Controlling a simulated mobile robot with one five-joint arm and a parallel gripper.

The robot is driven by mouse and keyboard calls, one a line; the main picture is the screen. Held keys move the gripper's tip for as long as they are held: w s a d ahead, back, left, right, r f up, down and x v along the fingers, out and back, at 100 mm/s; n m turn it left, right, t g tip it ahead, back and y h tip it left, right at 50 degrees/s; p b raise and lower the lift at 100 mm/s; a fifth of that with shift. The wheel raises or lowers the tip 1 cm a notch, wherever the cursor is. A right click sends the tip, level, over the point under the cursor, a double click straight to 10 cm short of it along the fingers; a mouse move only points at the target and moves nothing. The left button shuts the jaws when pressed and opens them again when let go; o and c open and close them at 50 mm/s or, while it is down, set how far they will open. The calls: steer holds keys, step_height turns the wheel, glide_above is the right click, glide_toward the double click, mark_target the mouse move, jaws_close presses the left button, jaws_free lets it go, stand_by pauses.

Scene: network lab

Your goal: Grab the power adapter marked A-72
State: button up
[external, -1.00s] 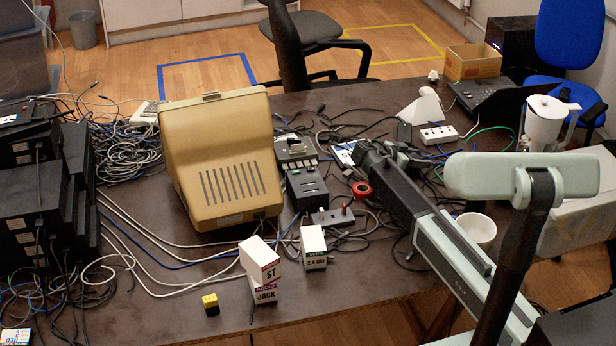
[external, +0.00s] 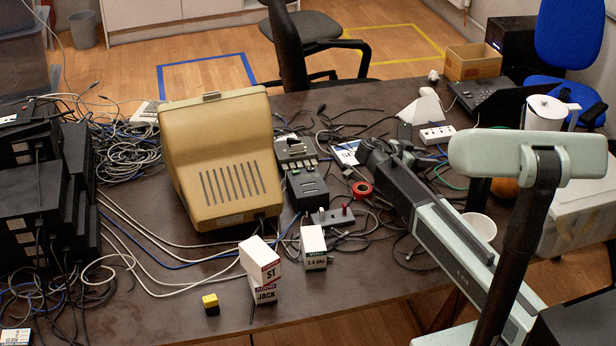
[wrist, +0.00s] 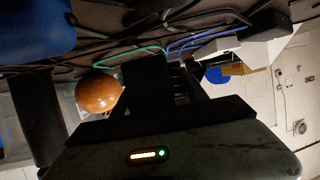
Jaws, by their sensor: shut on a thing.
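My gripper (external: 372,150) is above the table, right of the beige monitor, with its jaws shut. In the wrist view a black block (wrist: 148,84) fills the space at the jaws, and the gripper is shut on it. It has the look of a power adapter, but I see no label on it and cannot read A-72 anywhere. In the external view the jaws and arm hide most of what is held.
A white power strip (external: 438,134) lies behind the gripper, with cables around it. A white card (external: 346,153) is just left. The beige monitor (external: 222,160) and labelled boxes (external: 262,270) stand left. An orange (external: 503,188) and a white bowl (external: 477,228) are right.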

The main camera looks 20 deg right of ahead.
steer(key=s, duration=0.3)
steer(key=s+a, duration=0.1)
steer(key=s, duration=0.3)
steer(key=s+r+p, duration=0.1)
steer(key=s, duration=0.3)
steer(key=shift+a, duration=0.15)
